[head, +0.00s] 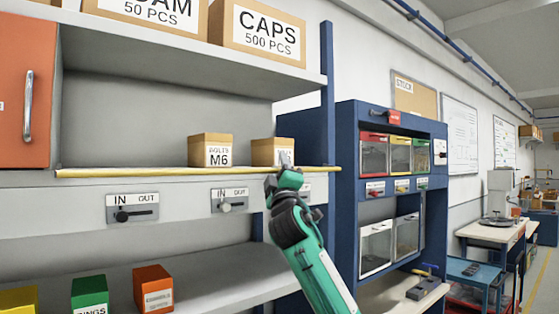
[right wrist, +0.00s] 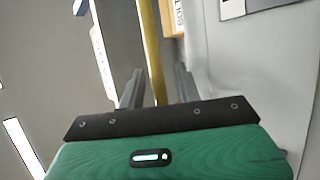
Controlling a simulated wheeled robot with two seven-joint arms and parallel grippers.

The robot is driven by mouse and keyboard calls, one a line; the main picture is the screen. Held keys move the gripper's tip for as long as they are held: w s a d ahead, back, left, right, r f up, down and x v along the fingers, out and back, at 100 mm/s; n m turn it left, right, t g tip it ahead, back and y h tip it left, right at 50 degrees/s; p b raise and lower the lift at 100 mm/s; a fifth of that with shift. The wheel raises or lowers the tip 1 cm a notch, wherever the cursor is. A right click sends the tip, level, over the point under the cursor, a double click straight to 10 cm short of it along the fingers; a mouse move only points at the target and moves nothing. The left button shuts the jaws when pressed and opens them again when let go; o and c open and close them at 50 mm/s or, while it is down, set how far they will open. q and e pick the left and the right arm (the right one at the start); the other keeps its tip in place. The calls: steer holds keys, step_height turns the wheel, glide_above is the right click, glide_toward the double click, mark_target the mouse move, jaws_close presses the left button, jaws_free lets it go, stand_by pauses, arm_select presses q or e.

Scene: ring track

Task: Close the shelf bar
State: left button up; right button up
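The shelf bar (head: 150,172) is a long yellow rod along the front edge of the middle shelf, in front of two small cardboard boxes. Its right end shows just past the blue post. My right gripper (head: 285,165) is at the bar's right part, in front of the right-hand box. In the right wrist view, the bar (right wrist: 149,45) runs down between the two spread fingers of my right gripper (right wrist: 158,88), with gaps on both sides. Whether a finger touches it I cannot tell. My left gripper is not in view.
The boxes are BOLTS M6 (head: 210,151) and a partly hidden one (head: 265,152). Below the bar are IN/OUT slider plates (head: 132,208). An orange door (head: 22,95) is at left. A blue cabinet (head: 345,125) with bins stands right of the shelf.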

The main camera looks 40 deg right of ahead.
steer(key=shift+w+d+r, duration=0.15)
steer(key=shift+w+r, duration=0.05)
steer(key=shift+w, duration=0.05)
jaws_close()
